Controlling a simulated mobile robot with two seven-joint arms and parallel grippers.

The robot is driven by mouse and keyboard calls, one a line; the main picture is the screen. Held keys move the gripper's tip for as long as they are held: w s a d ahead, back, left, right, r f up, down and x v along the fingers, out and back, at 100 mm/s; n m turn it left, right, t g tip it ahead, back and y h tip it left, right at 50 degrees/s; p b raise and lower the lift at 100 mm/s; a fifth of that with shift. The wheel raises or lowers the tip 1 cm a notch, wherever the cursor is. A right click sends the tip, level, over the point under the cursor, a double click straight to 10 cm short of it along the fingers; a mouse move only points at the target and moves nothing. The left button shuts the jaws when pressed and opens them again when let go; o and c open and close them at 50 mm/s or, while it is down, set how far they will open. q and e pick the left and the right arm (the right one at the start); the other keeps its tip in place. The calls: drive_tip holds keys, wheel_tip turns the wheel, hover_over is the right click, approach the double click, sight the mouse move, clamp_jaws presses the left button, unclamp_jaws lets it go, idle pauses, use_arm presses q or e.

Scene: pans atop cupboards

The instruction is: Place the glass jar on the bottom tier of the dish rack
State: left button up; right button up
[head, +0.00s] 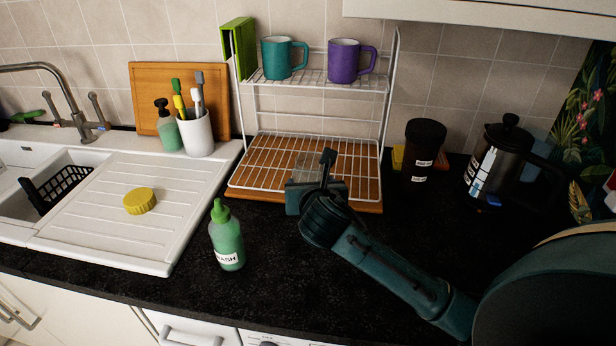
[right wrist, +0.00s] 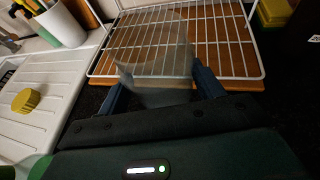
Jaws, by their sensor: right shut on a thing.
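A white wire dish rack (head: 361,197) with two tiers stands on the counter against the tiled wall. Its bottom tier is over a brown wooden board and shows no dishes on it. My right gripper (head: 312,168) is at the front edge of the bottom tier. In the right wrist view its two fingers (right wrist: 158,88) are shut on the clear glass jar (right wrist: 156,62), which overlaps the front of the bottom tier. Whether the jar touches the wires cannot be told. In the head view the jar is mostly hidden behind my gripper. My left gripper is not in view.
A teal mug (head: 277,58) and a purple mug (head: 345,62) stand on the top tier. A green soap bottle (head: 227,240) stands in front of the rack at left. A dark canister (head: 424,145) and a French press (head: 497,160) stand right. The sink drainer (head: 95,215) is left.

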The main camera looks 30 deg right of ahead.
sight(303, 165)
drive_tip(key=w+d+r+m+g+h+b, duration=0.1)
drive_tip(key=w+d+r+m+g+h, duration=0.15)
drive_tip(key=w+r, duration=0.6)
drive_tip(key=shift+t+h, duration=0.35)
drive_tip(key=shift+t, duration=0.1)
drive_tip(key=f, duration=0.3)
drive_tip(key=w+f, duration=0.1)
drive_tip(key=f, duration=0.6)
drive_tip(key=shift+w+d+f, duration=0.15)
drive_tip(key=shift+d+f, duration=0.1)
drive_tip(key=shift+f, duration=0.15)
drive_tip(key=shift+f, duration=0.1)
drive_tip(key=o, duration=1.3)
drive_tip(key=shift+b, duration=0.3)
drive_tip(key=shift+s+a+r, duration=0.2)
drive_tip(key=shift+s, duration=0.05)
drive_tip(key=v, duration=1.1)
drive_tip(key=shift+s, duration=0.15)
